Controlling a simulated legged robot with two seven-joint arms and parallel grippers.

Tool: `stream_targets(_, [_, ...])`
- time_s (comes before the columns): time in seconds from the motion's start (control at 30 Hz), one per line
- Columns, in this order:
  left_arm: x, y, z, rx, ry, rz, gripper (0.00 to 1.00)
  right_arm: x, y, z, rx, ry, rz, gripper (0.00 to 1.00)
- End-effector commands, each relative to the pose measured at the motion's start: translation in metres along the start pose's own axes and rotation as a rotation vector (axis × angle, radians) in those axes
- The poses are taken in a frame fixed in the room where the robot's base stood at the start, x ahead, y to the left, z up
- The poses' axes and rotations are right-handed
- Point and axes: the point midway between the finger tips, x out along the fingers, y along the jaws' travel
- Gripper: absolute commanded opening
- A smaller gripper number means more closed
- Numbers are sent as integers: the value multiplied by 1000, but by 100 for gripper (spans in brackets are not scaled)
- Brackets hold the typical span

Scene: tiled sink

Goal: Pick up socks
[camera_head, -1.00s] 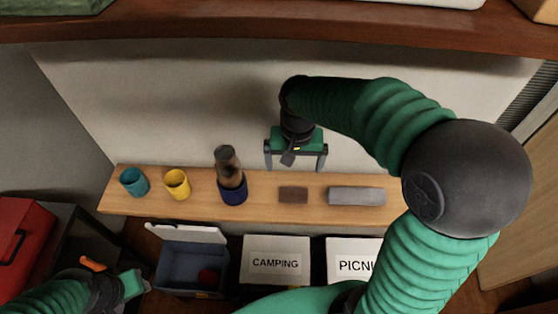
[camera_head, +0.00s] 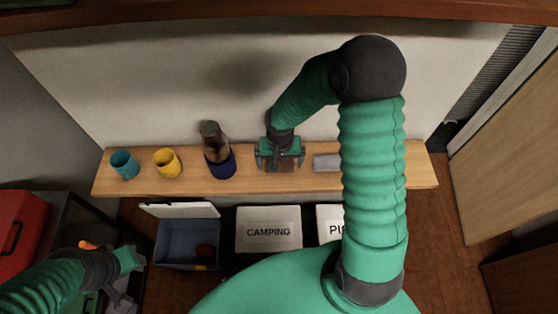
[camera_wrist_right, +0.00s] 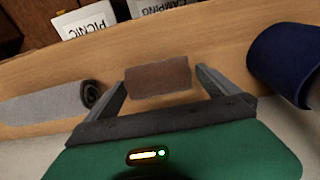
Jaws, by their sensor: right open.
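A small brown rolled bundle (camera_wrist_right: 158,80), perhaps the socks, lies on the wooden shelf; in the head view it is partly covered by my right gripper (camera_head: 280,163). The right gripper is open, with one finger on each side of the brown bundle. A grey roll (camera_head: 326,162) lies on the shelf to the right, partly hidden by my right arm. My left gripper (camera_head: 122,290) is low at the left; its finger opening is unclear.
A dark blue-based jar (camera_head: 219,162), a yellow cup (camera_head: 167,163) and a teal cup (camera_head: 124,164) stand left on the shelf (camera_head: 420,172). Below are an open grey bin (camera_head: 186,245), a CAMPING box (camera_head: 268,230) and a partly hidden PICNIC box (camera_head: 329,222). A red case (camera_head: 20,225) is far left.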

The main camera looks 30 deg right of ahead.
Motion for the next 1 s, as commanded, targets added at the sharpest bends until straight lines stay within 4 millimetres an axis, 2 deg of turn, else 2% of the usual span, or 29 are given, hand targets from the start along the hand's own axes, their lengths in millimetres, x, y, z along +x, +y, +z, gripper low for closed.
stream_targets(0.2, [0, 0, 0, 0, -1, 0, 36, 3, -2, -2, -1, 0, 1, 99])
stream_targets(0.67, [0, 0, 0, 0, 0, 0, 36, 2, -1, -2, 0, -1, 1, 38])
stream_targets(1.0, [2, 0, 1, 0, 0, 0, 36, -2, -1, -4, 2, 2, 1, 37])
